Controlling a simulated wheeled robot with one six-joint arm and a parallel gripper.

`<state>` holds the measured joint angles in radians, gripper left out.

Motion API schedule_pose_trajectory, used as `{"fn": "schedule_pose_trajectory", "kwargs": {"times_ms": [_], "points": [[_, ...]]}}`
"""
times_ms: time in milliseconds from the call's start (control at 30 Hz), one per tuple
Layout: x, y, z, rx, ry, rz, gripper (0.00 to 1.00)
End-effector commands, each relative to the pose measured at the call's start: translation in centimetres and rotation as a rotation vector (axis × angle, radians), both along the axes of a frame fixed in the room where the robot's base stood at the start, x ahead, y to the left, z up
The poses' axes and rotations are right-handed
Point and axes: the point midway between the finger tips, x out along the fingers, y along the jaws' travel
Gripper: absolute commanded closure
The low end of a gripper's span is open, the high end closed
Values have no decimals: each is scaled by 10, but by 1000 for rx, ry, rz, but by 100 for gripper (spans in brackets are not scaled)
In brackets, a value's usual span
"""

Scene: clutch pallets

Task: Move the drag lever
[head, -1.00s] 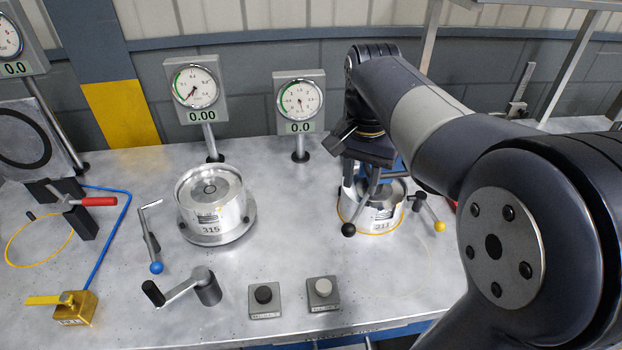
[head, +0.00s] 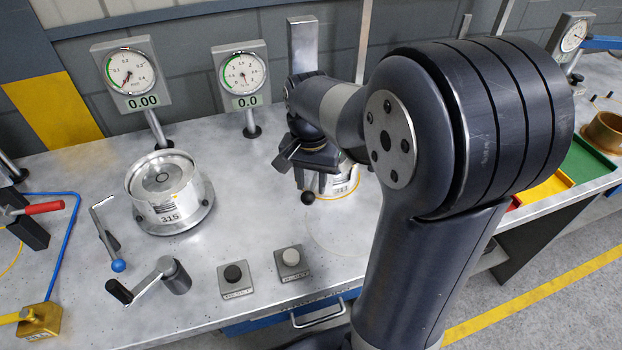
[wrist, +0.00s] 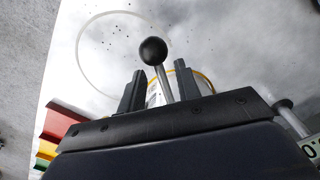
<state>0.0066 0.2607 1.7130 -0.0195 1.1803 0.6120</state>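A lever with a black ball knob (head: 307,198) stands at the front left of the right-hand metal drum (head: 342,190); no label names it as the drag lever. In the wrist view the black knob (wrist: 153,51) rises on a grey rod between my fingers. My gripper (wrist: 159,88) is open around the rod, with a gap on each side; the knob is beyond the fingertips. In the head view my gripper (head: 312,178) is low over the drum, which it and my arm partly hide.
A drum marked 315 (head: 165,190) stands left, with gauges (head: 130,80) behind. A blue-knobbed lever (head: 117,265), a crank (head: 150,280) and two button boxes (head: 236,280) are in front. Coloured trays (head: 585,160) lie right. Bare bench separates the button boxes from the right drum.

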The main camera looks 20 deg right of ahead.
Motion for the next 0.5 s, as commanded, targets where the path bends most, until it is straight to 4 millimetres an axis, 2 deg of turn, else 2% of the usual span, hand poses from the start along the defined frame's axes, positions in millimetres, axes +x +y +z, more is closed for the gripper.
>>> {"fn": "schedule_pose_trajectory", "kwargs": {"times_ms": [167, 500], "points": [[0, 0, 0, 0, 0, 0, 69], [0, 0, 0, 0, 0, 0, 97]]}}
